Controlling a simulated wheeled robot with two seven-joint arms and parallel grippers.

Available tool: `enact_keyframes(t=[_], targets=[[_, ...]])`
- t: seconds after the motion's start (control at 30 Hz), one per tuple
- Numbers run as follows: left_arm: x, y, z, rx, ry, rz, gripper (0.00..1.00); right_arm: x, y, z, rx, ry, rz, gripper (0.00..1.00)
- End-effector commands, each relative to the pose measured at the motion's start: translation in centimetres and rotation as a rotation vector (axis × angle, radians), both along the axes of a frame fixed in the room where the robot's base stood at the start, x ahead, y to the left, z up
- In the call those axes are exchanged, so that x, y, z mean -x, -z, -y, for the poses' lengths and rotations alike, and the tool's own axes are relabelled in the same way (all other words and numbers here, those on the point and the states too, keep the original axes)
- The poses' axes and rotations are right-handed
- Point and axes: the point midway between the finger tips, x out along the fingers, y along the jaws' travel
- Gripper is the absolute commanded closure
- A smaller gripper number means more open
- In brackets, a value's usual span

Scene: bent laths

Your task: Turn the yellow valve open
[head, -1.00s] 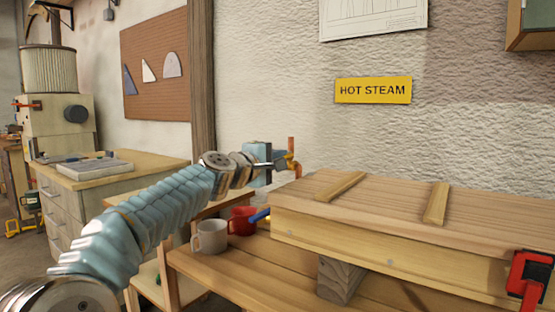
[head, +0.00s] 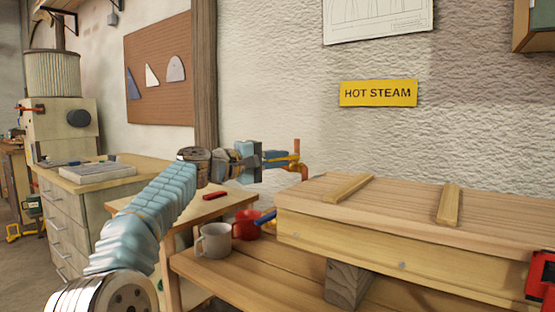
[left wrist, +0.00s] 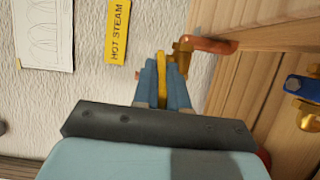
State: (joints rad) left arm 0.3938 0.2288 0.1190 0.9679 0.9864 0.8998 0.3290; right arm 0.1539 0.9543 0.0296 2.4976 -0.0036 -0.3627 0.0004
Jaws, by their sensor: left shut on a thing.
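The yellow valve's lever (left wrist: 161,74) lies between the blue fingers of my left gripper (left wrist: 163,78), which is shut on it in the left wrist view. In the head view my left gripper (head: 276,158) reaches right to the valve, where a strip of the yellow lever (head: 283,159) shows beside the upright copper pipe (head: 298,148). My right gripper is not in view.
A wooden lidded box (head: 370,235) stands right of the valve. A second valve with a blue handle (left wrist: 298,85) is near; its handle (head: 265,217) shows by the red mug (head: 246,226). A grey mug (head: 213,241) stands left of that. A yellow HOT STEAM sign (head: 378,93) hangs behind.

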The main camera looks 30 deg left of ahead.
Motion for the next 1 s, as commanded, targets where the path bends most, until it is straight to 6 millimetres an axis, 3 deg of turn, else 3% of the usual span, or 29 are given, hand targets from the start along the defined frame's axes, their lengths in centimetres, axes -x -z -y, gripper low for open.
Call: enact_keyframes(t=[0.03,0.07,0.2,0.57,0.67,1.0], targets=[[0.0,0.1,0.1,0.0,0.002,-0.002,1.0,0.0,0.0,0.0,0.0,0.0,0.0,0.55],[0.0,0.1,0.1,0.0,0.002,-0.002,0.86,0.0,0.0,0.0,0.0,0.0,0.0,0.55],[0.0,0.1,0.0,0.0,0.001,-0.002,0.65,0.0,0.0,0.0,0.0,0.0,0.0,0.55],[0.4,0.1,-0.2,0.0,-0.002,-0.001,0.64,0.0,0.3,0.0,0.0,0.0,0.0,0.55],[1.7,0.2,-1.0,-0.001,-0.004,0.0,0.64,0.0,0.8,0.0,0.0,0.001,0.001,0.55],[8.8,0.3,-4.6,-0.002,-0.005,-0.001,0.64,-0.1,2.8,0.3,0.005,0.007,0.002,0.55]])
